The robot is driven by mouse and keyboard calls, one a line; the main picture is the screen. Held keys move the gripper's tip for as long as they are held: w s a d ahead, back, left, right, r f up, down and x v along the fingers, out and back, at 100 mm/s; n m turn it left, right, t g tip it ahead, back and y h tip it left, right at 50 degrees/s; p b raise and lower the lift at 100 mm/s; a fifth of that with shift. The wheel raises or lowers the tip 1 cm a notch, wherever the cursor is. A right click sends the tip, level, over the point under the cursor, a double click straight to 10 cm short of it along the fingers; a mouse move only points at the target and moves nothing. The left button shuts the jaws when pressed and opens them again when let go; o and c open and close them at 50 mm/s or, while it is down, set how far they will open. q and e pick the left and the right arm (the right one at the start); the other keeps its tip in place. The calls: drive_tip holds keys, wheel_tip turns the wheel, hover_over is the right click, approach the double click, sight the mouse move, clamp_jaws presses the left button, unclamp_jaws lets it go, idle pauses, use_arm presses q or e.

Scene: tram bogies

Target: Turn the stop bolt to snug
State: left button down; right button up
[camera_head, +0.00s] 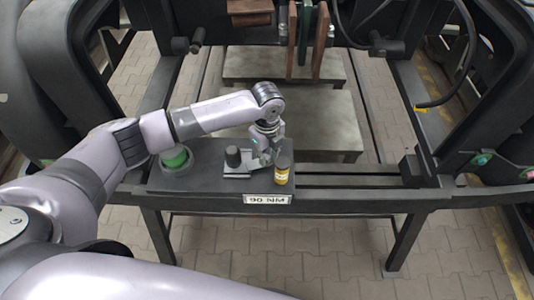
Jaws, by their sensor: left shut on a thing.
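My left gripper (266,155) reaches down from the end of my left arm to the right end of a small grey metal bracket (238,174) on the dark bench. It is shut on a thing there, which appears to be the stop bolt. The fingers hide the bolt, so its head and how far it is seated cannot be seen. A black upright cylinder (233,156) stands at the left of the bracket. A yellow and black cylinder (283,172) stands upright close to the right of the gripper. My right gripper is not in view.
A white "90 NM" label (267,199) is on the bench's front edge. A green round part (174,158) sits at the left, beneath my forearm. Dark bogie frames (399,90) rise on both sides. The rails (348,178) right of the yellow cylinder are clear.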

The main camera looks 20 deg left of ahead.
sight(267, 157)
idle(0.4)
use_arm(q)
drive_tip(key=c, duration=1.5)
unclamp_jaws()
drive_tip(key=shift+o, duration=0.2)
wheel_tip(267, 157, up, 12)
